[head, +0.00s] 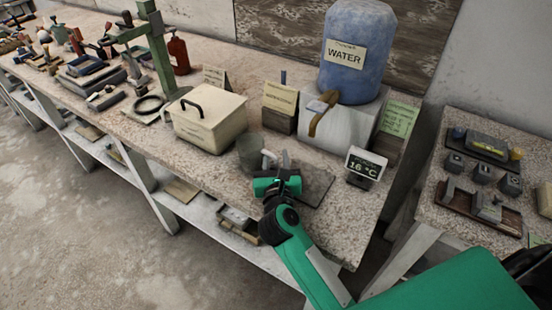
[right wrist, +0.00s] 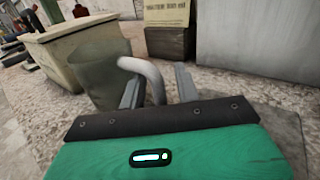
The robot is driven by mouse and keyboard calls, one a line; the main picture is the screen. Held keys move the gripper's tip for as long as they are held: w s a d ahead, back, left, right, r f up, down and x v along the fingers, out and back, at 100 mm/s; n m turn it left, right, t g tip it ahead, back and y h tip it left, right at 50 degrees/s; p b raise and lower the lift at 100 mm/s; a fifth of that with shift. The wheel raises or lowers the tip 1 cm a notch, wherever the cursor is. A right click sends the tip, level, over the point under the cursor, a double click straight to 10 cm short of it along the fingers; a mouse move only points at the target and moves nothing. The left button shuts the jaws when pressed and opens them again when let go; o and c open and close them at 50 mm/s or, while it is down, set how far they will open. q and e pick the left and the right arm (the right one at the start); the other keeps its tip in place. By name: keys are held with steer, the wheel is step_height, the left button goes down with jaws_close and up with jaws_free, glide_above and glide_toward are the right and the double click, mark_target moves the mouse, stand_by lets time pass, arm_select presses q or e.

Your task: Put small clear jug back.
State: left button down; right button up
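The small clear jug (head: 250,153) stands upright on the speckled bench, just right of the cream lidded box. It is see-through grey with a pale curved handle facing my right gripper. My right gripper (head: 278,160) is low over the bench at the jug's right side. In the right wrist view the jug (right wrist: 96,72) is at left, and its handle (right wrist: 150,72) shows between the two grey fingers (right wrist: 158,88). The fingers are apart, with a gap beside the handle; I cannot tell whether the left finger touches it. My left gripper is not in view.
A cream box (head: 208,122) is close to the jug's left. A flat dark plate (head: 314,186) lies right of my gripper. Behind stand a blue water container (head: 355,75) on a pale block (head: 338,125) and a 16 °C display (head: 365,168).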

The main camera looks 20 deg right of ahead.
steer(key=shift+r, duration=0.1)
